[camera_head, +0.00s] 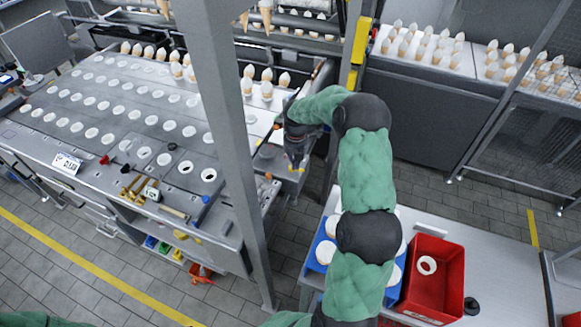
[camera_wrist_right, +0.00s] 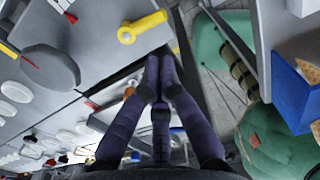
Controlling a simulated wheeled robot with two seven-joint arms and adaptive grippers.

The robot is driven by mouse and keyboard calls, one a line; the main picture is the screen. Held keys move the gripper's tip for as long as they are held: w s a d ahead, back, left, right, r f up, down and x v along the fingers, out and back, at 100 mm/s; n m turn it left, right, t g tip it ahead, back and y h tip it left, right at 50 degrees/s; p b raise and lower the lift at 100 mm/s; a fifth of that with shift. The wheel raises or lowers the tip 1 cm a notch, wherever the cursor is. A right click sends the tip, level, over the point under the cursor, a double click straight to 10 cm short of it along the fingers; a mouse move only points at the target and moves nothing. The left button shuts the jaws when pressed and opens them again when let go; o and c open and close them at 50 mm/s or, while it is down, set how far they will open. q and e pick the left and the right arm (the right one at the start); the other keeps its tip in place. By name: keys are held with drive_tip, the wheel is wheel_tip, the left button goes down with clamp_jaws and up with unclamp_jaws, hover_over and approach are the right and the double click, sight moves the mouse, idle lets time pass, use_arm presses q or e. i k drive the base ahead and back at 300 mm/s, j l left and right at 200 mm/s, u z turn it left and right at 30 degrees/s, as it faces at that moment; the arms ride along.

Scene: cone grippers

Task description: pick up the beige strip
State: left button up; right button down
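A small pale strip (camera_head: 174,212), which looks like the beige strip, lies on the front part of the grey machine table (camera_head: 110,160), right of a small boxed device. It is too small to make out well, and I cannot pick it out for sure in the right wrist view. My right gripper (camera_head: 296,165) is over the right end of the machine table, well to the right of the strip. In the right wrist view its fingertips (camera_wrist_right: 160,58) meet with nothing visible between them. My left gripper is out of view.
A grey upright post (camera_head: 228,130) stands between the strip and my right gripper. Rows of white discs and cones cover the machine table. A red bin (camera_head: 433,278) and a blue tray (camera_head: 314,262) are on the side table at lower right. A yellow handle (camera_wrist_right: 142,27) is near the fingertips.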

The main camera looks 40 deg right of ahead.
sight(165, 208)
drive_tip(key=k+j, duration=0.35)
drive_tip(key=j, duration=0.15)
drive_tip(key=k+j, duration=0.35)
drive_tip(key=j, duration=0.2)
